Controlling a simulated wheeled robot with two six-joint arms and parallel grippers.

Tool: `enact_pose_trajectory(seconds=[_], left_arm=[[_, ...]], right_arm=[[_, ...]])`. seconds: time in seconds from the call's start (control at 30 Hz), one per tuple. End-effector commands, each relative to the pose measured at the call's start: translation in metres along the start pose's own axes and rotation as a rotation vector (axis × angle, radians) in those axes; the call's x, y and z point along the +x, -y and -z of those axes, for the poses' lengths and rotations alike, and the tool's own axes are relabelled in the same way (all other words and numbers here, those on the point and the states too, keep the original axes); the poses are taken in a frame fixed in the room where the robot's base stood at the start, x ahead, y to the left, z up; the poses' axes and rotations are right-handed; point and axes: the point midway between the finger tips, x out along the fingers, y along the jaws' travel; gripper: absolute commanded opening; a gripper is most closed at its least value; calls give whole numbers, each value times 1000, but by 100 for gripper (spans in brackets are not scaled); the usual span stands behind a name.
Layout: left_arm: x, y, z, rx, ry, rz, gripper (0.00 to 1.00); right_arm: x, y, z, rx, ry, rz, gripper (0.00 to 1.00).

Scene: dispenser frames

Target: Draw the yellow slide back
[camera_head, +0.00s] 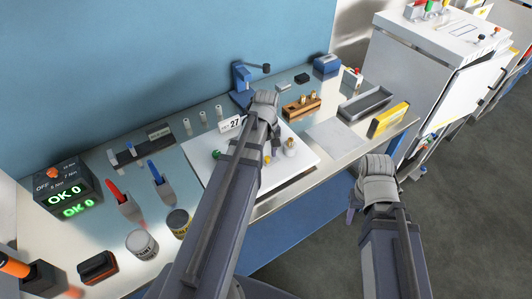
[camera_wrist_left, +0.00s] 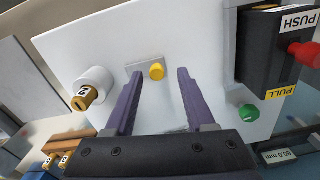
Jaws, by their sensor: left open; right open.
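My left gripper (camera_wrist_left: 159,76) is open and empty.
A black box (camera_wrist_left: 265,50) with PUSH and PULL labels and a red knob stands beside the fingers. A green knob (camera_wrist_left: 241,113) and a white cylinder with a brass top (camera_wrist_left: 93,85) are also on the board. A wooden block (camera_head: 301,106) and grey tray (camera_head: 365,104) stand right.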

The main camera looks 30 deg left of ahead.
Motion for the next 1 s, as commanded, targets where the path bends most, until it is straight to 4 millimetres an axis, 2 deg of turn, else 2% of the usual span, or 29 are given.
enact_pose_trajectory(seconds=[0.03, 0.43, 1.0], left_arm=[[-11, 0, 0, 0, 0, 0, 55], [-61, 0, 0, 0, 0, 1, 55], [-64, 0, 0, -1, 0, 1, 55]], right_arm=[[-11, -1, -1, 0, 0, 0, 50], [-61, -6, -4, 2, 0, 1, 50], [-64, -6, -4, 4, 0, 1, 50]])
